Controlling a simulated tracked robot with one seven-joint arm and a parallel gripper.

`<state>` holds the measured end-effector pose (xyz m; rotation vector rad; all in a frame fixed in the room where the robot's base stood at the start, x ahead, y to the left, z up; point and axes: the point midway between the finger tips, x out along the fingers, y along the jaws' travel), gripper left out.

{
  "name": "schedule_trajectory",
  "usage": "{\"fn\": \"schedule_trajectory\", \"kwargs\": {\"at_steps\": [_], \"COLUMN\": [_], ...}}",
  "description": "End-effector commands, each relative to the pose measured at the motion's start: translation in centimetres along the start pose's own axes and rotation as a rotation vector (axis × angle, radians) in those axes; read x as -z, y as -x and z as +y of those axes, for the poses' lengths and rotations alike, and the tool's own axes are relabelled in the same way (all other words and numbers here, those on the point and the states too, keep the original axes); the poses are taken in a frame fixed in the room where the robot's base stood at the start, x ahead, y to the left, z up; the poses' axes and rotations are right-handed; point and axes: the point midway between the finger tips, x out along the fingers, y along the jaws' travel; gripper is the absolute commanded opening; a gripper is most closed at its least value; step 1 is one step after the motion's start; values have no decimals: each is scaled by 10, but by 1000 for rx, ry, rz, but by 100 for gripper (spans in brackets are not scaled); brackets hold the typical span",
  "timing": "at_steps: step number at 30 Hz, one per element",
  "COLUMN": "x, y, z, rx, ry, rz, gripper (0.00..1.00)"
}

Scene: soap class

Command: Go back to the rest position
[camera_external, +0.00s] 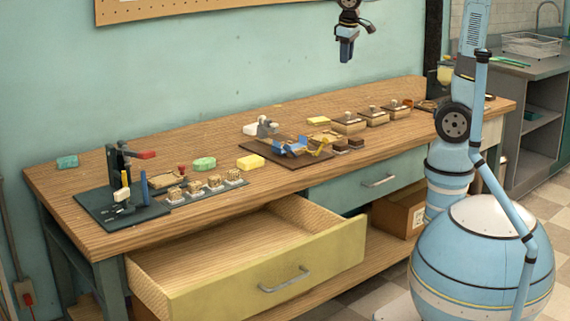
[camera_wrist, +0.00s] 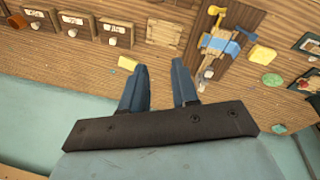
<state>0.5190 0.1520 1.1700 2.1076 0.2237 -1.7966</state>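My gripper (camera_external: 346,48) hangs high above the back of the workbench in the external view, pointing down, apart from everything on the bench. In the wrist view its two blue fingers (camera_wrist: 160,88) stand apart with a gap between them. Nothing is between the fingers. Through the gap the bare wooden bench top shows. The wooden workbench (camera_external: 85,208) runs along the wall below the gripper.
A yellow drawer (camera_external: 250,285) stands pulled out, empty, at the bench front. On the bench are a dark press (camera_external: 125,200), stamps (camera_external: 205,187), a green soap (camera_external: 204,163), a yellow soap (camera_external: 250,161), a blue-handled tool (camera_external: 290,147) and wooden boxes (camera_external: 348,127). The air around my gripper is clear.

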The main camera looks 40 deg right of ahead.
Motion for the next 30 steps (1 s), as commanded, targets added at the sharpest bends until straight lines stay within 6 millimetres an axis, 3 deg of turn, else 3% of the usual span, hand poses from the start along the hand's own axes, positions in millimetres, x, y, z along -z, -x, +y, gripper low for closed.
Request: {"fn": "schedule_trajectory", "kwargs": {"at_steps": [3, 12, 21, 30], "x": [-28, -98, -157, -174], "y": [7, 15, 14, 11], "z": [30, 76, 95, 97], "rx": [29, 69, 60, 50], "ry": [-71, -226, -358, -397], "rz": [44, 168, 290, 328], "gripper": [29, 29, 29, 29]}}
